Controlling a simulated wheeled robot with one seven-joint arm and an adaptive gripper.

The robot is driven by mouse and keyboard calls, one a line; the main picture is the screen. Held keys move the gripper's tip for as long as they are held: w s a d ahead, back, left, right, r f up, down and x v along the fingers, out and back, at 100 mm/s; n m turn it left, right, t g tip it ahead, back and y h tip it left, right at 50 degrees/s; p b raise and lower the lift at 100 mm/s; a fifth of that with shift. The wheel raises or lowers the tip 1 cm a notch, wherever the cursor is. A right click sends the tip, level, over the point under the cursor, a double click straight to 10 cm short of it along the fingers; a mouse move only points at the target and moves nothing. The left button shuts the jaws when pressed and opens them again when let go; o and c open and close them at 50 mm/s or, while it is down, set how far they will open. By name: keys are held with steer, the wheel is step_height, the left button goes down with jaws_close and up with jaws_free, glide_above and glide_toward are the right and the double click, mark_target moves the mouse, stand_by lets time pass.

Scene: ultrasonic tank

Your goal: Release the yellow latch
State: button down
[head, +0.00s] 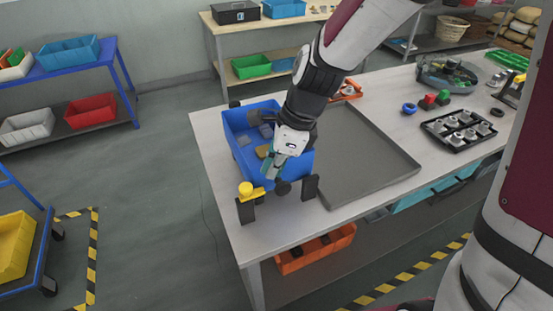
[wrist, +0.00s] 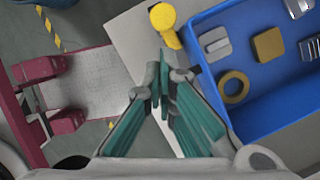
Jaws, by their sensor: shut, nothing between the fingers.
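The yellow latch (head: 247,190) stands at the near left corner of the blue tank, on the table. It has a round yellow knob and a yellow arm that reaches along the tank's front. In the wrist view the yellow latch (wrist: 164,20) is at the top middle, just beyond my fingertips. My gripper (head: 268,170) is shut and empty, a little right of the latch. In the wrist view my gripper (wrist: 160,72) points toward the latch; I cannot tell whether it touches. The blue tank (head: 232,125) holds several small parts, including a tan ring (wrist: 234,87).
Dark brackets (head: 310,187) stand on the table at the tank's front. A large grey tray (head: 375,165) lies right of the tank. A black tray of metal parts (head: 458,128) is farther right. The table's front left edge is close to the latch.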

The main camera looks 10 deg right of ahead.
mark_target(252, 190)
steer(key=shift+x, duration=2.7)
steer(key=shift+s+a, duration=0.25)
steer(key=shift+a, duration=0.7)
steer(key=shift+s+a, duration=0.3)
steer(key=shift+a, duration=0.65)
